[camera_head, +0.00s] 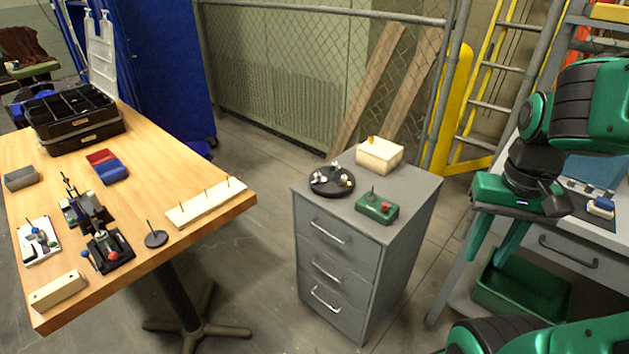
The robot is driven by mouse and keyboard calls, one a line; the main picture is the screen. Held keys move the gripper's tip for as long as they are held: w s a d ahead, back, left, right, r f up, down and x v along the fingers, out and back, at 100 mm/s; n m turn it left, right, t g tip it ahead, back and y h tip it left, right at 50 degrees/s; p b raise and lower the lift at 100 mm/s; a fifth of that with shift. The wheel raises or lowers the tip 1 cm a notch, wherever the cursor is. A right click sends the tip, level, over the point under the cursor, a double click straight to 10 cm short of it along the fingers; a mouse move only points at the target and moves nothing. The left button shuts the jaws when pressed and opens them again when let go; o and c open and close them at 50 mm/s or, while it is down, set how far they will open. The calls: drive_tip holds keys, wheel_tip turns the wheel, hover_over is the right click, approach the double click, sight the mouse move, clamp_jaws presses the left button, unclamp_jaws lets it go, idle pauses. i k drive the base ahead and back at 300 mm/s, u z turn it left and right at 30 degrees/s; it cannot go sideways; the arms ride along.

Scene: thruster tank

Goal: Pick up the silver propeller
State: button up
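A round black tray (318,188) sits on top of the grey drawer cabinet, near its left side. Several small silver or whitish pieces stand on it, one of them at its right side (345,181). They are too small to tell which is the silver propeller. My gripper (488,257) hangs to the right of the cabinet, pointing down, well apart from the tray. Its two green fingers are spread with nothing between them.
On the cabinet (336,245) are a green box with a peg (377,208) and a cream box (380,155). A wooden table (190,182) with fixtures, a pegged board (206,203) and a black organizer (75,120) stands left. A green bin (522,290) is below my gripper. Floor between table and cabinet is clear.

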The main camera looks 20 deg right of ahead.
sight(317, 178)
drive_tip(key=i, duration=1)
